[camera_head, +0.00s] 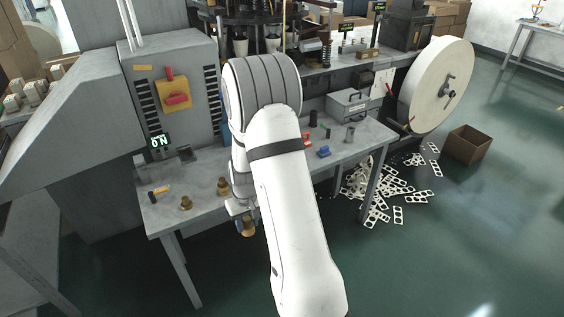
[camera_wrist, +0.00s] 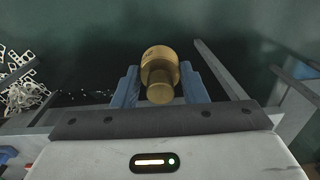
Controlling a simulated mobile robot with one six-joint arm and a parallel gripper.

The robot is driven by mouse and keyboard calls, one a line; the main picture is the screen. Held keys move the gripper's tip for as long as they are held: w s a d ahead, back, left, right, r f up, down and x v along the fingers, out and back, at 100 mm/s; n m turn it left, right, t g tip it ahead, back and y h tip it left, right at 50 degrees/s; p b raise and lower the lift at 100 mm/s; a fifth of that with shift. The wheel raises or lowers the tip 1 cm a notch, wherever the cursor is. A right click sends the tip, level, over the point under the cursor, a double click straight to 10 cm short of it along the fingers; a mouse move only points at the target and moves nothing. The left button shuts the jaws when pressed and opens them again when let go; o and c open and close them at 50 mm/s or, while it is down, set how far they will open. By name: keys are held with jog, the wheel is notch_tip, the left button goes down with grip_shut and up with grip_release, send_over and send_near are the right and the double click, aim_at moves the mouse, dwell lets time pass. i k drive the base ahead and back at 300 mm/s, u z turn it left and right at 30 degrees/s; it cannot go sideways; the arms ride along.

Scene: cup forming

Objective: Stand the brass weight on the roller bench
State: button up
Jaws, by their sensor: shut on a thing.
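My gripper (camera_head: 243,217) is in front of the near edge of the grey bench, out over the floor. Its two blue fingers (camera_wrist: 161,86) are shut on a brass weight (camera_wrist: 160,72), a stepped cylinder with a wide body and narrower knob. The weight also shows in the head view (camera_head: 248,229), below my wrist and partly hidden by it. Two similar brass pieces stand on the bench top, one near the front edge (camera_head: 185,203) and one near my wrist (camera_head: 223,187). I cannot tell which surface is the roller bench.
The grey bench (camera_head: 205,207) holds a grey toolbox (camera_head: 349,106) and a blue item (camera_head: 323,152). A large reel (camera_head: 435,88) stands at right, near a cardboard box (camera_head: 468,146). Scrap strips (camera_head: 385,192) litter the floor. A table (camera_head: 545,33) stands far right. Open floor lies right.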

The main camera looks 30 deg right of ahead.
aim_at(216, 179)
jog(key=z, duration=0.5)
jog(key=i, duration=1.5)
jog(key=u, duration=0.5)
